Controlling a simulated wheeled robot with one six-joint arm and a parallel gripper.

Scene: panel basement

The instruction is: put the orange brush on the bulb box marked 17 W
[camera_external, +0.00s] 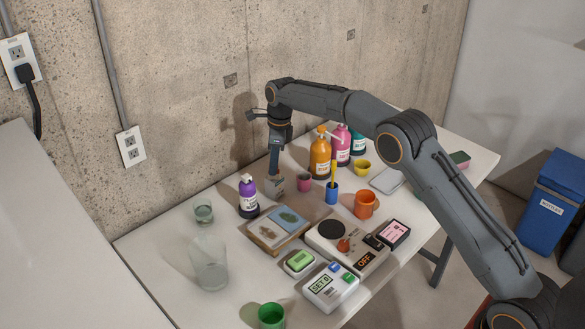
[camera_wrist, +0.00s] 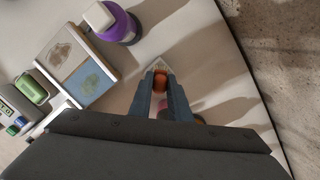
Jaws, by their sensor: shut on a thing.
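My gripper (camera_external: 275,176) points down over the back of the table, right of the purple bottle (camera_external: 248,197). In the wrist view its fingers (camera_wrist: 160,88) are shut on a small orange-red thing, which I take to be the orange brush (camera_wrist: 160,82), seen end-on. Its shape is mostly hidden by the fingers. A small grey block-like shape (camera_external: 276,186) shows right at the fingertips; I cannot tell whether it is touched. A dark box with a pink label (camera_external: 394,233) lies at the front right. I can read no 17 W mark, so the bulb box is not certain.
A tray with two pictures (camera_external: 262,238) lies in front of my gripper. A pink cup (camera_external: 304,182), a blue cup (camera_external: 332,193), an orange mug (camera_external: 366,205) and an orange bottle (camera_external: 320,158) stand to the right. Clear glasses (camera_external: 209,265) stand left. The concrete wall (camera_external: 200,100) is close behind.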

